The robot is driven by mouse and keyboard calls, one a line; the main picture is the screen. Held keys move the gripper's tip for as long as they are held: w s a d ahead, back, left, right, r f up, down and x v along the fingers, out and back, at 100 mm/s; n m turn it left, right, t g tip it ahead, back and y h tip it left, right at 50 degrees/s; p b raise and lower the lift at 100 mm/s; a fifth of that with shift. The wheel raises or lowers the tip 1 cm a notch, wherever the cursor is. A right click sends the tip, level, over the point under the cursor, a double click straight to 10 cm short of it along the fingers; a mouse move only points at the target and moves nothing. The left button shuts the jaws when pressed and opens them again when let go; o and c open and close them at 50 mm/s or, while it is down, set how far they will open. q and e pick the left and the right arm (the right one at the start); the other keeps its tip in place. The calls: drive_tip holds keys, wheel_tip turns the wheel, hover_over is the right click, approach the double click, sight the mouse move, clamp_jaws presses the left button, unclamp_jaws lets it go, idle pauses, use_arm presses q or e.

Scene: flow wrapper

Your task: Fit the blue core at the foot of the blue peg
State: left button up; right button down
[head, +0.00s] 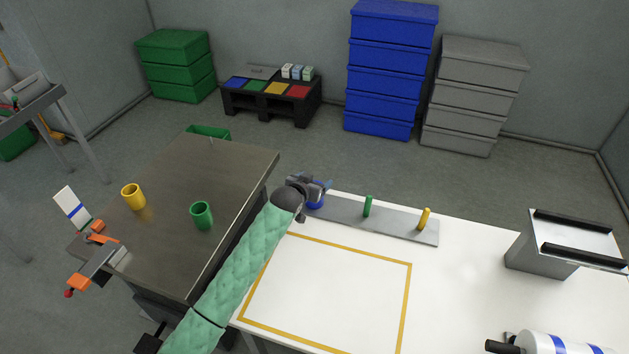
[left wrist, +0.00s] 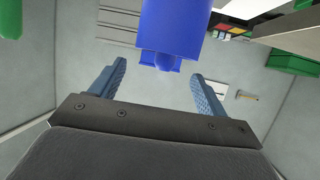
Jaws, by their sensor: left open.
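The blue core (head: 316,203) is at the left end of the grey peg plate (head: 390,224), partly hidden by my left gripper in the head view. My right gripper is not in view.
A green peg (head: 368,206) and a yellow peg (head: 424,219) stand on the plate. A yellow core (head: 132,197) and a green core (head: 201,215) stand on the dark table (head: 225,165). A grey machine block (head: 540,255) and a striped roll (head: 560,343) lie right. The yellow-outlined area is clear.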

use_arm(q)
drive_tip(key=shift+s+a, duration=0.15)
drive_tip(key=shift+s, duration=0.1)
drive_tip(key=b+v, duration=0.2)
drive_tip(key=v, duration=0.5)
drive_tip(key=shift+r, duration=0.15)
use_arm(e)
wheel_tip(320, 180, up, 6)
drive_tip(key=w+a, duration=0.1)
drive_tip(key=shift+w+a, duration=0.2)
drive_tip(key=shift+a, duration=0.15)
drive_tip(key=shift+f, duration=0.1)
